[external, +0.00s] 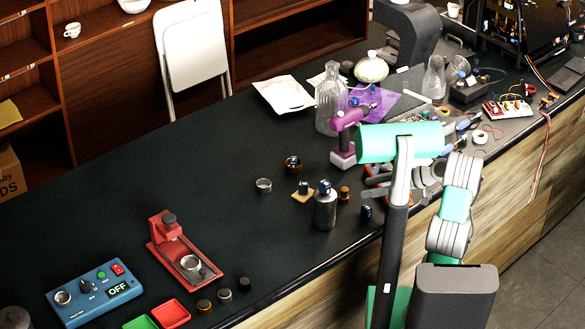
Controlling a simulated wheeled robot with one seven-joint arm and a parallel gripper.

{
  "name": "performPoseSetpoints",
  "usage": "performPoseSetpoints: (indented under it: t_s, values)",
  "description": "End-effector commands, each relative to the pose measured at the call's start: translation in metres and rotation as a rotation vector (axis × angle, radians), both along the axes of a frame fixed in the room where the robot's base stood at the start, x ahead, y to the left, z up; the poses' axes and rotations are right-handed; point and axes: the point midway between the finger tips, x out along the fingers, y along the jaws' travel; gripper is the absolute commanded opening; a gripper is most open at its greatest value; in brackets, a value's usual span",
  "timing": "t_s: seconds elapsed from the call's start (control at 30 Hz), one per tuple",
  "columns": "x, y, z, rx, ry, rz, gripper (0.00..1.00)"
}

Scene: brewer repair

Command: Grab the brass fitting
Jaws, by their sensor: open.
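A small brass-coloured piece (344,194) stands on the dark counter, just right of a grey metal bottle (325,208) with a dark blue cube on top. Another small brass-toned cylinder (204,307) stands at the counter's front, below the red press. I cannot tell for certain which of these is the brass fitting. My teal and grey arm rises at the right front, over the counter edge. No brass piece is seen being held.
A purple drill (346,138) and a glass bottle (331,98) stand behind the brass piece. A metal ring (264,185) lies to the left. A red press (180,250) and a blue control box (97,293) are at lower left. The counter's left middle is clear.

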Motion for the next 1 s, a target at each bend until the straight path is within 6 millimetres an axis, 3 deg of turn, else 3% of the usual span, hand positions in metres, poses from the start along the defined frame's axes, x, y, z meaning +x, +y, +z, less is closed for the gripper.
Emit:
performPoseSetpoints:
  t_s: [0.5,0.73,1.0]
  values:
    - [0.015,0.069,-0.023,0.008,-0.003,0.011,0.49]
    - [0.016,0.07,-0.025,0.007,-0.006,0.008,0.49]
    - [0.016,0.07,-0.025,0.006,-0.005,0.008,0.27]
